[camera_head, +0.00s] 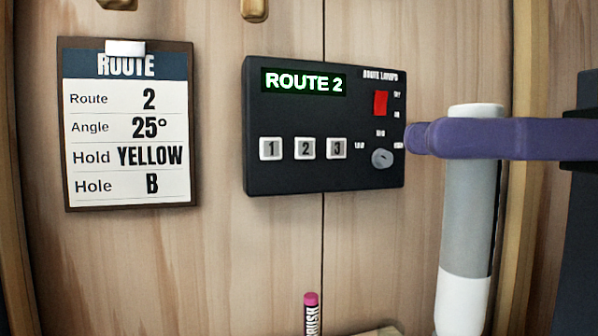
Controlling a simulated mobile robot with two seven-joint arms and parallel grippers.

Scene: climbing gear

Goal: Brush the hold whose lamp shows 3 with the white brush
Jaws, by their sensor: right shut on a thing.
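My right gripper (418,138) comes in from the right edge, with a purple finger lying level across the upper part of a white-and-grey upright cylinder. It is shut on this cylinder, which looks like the white brush (468,220). The brush stands nearly vertical in front of the wall's right side; its lower end nears the bottom of the picture and no bristles can be made out. My left gripper is not in view. No hold with a lamp showing 3 can be seen.
A black control box (270,180) reads ROUTE 2, with buttons 1, 2 and 3, a red switch (380,103) and a knob (382,158). A route card (128,170) hangs left. A pink-ended item (311,312) shows below. Wooden pieces (254,10) sit at the top edge.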

